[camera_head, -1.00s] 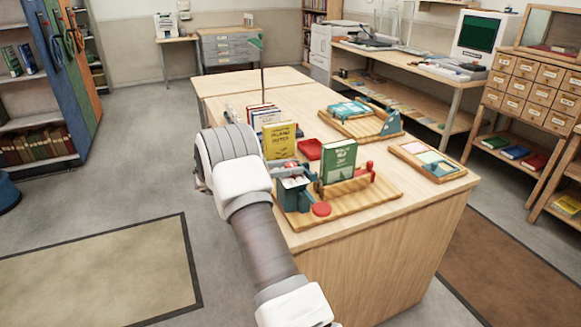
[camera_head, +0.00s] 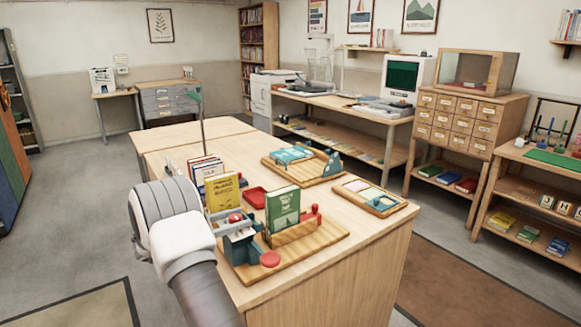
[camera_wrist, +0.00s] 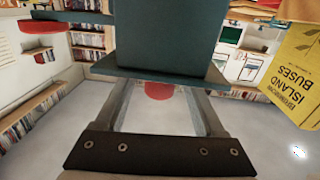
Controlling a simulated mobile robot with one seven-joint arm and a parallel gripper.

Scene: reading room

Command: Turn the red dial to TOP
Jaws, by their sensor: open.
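A teal box-like device (camera_head: 242,248) stands on a wooden board near the table's front left corner. A red round knob (camera_head: 235,217) shows at its top, and a flat red disc (camera_head: 270,258) lies at its front. I cannot tell which is the dial, and no TOP mark is readable. My gripper (camera_head: 229,228) is at the device's upper left, close to the red knob. In the wrist view, its fingers (camera_wrist: 158,100) are apart, with a red round part (camera_wrist: 158,90) showing between them below a teal block (camera_wrist: 165,35). Contact is unclear.
A green book (camera_head: 282,212) stands upright on the board beside a red peg (camera_head: 316,212). A yellow book (camera_head: 222,192) and several others stand behind my gripper.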

